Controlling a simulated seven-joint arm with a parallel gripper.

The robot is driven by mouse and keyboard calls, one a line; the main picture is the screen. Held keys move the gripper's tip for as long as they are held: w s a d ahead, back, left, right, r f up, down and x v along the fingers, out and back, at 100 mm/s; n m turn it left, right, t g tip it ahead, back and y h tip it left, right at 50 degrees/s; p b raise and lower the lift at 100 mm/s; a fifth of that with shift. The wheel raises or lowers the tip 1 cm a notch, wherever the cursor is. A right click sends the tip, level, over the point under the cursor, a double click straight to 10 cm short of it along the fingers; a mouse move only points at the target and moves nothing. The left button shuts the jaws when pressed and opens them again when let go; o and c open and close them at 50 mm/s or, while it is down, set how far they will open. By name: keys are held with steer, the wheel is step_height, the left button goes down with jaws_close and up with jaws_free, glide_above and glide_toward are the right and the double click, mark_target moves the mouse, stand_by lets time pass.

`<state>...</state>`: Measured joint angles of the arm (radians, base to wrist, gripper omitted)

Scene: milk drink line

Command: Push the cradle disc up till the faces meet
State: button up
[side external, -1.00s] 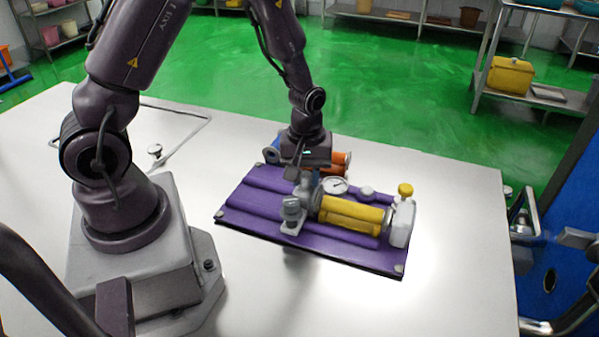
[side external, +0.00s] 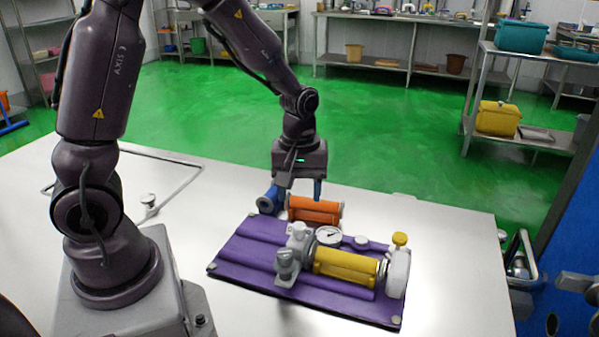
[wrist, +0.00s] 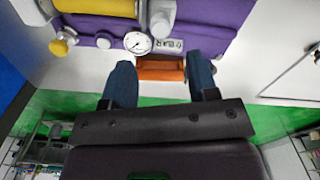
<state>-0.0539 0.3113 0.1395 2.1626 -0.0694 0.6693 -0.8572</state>
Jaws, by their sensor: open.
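A yellow cylinder (side external: 345,267) lies on a purple mat (side external: 240,255) between a grey valve-like fitting (side external: 297,238) and a white end piece (side external: 397,272) with a yellow knob. A grey disc (side external: 382,270) shows at the cylinder's right end; I cannot tell if it is the cradle disc or whether any faces meet. My gripper (side external: 296,196) is open, fingers down, at the mat's back edge near an orange roll (side external: 322,211). In the wrist view, the roll (wrist: 160,69) appears between the spread fingers (wrist: 162,75); contact is unclear.
A round dial gauge (side external: 328,235) sits behind the yellow cylinder, with a small pale knob (side external: 361,242) to its right. The white table is clear right of the mat.

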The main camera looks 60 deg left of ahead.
step_height(320, 180, up, 4)
steer(key=shift+r, duration=0.1)
stand_by(0.4)
steer(key=s+d+r+m+t, duration=0.2)
steer(key=s+d+r+m, duration=0.1)
steer(key=s+r+m, duration=0.3)
steer(key=s+d+r+m+t, duration=0.2)
steer(key=s+r+m+t, duration=0.1)
steer(key=s+r+m, duration=0.3)
steer(key=shift+s+d+r+m+t, duration=0.2)
steer(key=shift+d+r+m+t, duration=0.15)
steer(key=shift+r, duration=0.2)
steer(key=shift+o, duration=0.4)
stand_by(1.1)
